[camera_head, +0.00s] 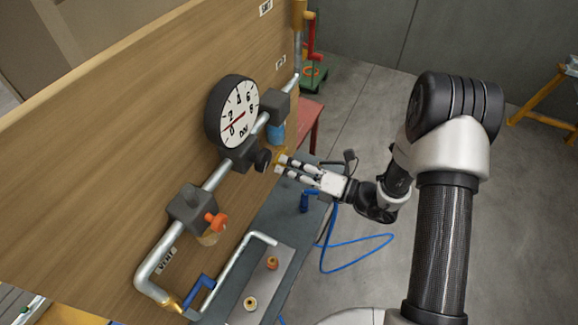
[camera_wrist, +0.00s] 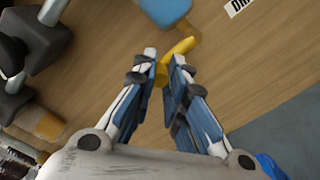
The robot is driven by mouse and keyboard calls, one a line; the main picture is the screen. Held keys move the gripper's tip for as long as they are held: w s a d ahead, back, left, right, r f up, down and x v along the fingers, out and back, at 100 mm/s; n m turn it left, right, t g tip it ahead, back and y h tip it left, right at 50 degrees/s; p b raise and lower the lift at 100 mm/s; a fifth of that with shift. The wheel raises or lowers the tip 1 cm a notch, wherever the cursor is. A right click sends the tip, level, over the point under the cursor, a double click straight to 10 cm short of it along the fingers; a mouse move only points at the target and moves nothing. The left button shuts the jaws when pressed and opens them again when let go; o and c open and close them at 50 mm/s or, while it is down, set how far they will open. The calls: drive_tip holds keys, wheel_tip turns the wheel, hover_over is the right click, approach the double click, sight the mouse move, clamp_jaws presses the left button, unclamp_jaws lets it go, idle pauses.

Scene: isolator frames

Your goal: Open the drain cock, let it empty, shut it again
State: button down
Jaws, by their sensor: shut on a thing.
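The drain cock has a yellow lever (camera_wrist: 180,48), seen in the wrist view just below a blue bowl (camera_wrist: 166,8). The lever lies between my fingertips (camera_wrist: 168,72), and my gripper is shut on it. In the head view my gripper (camera_head: 282,164) reaches in from the right to the board, and a bit of the yellow lever (camera_head: 281,157) shows at its fingertips. The blue bowl (camera_head: 276,132) hangs just above there, under a dark grey block. The fingers partly hide the lever. I cannot tell whether the cock is open or shut, and no flow shows.
A round gauge (camera_head: 232,112) and a dark knob (camera_head: 262,160) sit close left of my gripper. An orange knob (camera_head: 214,222) and a blue lever (camera_head: 200,291) are lower on the pipe. A blue hose (camera_head: 355,252) lies on the floor.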

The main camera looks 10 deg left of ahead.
drive_tip(key=shift+f, duration=0.1)
drive_tip(key=w+d+f+n+b, duration=0.1)
drive_tip(key=w+f+n+b, duration=0.3)
drive_tip(key=n+b, duration=1)
drive_tip(key=shift+w+d+f+n+b, duration=0.35)
drive_tip(key=shift+f+n, duration=0.05)
drive_tip(key=shift+n, duration=1.6)
drive_tip(key=c, duration=1.8)
unclamp_jaws()
drive_tip(key=shift+o, duration=1.2)
drive_tip(key=shift+d, duration=0.45)
drive_tip(key=v, duration=1.1)
drive_tip(key=shift+s, duration=0.15)
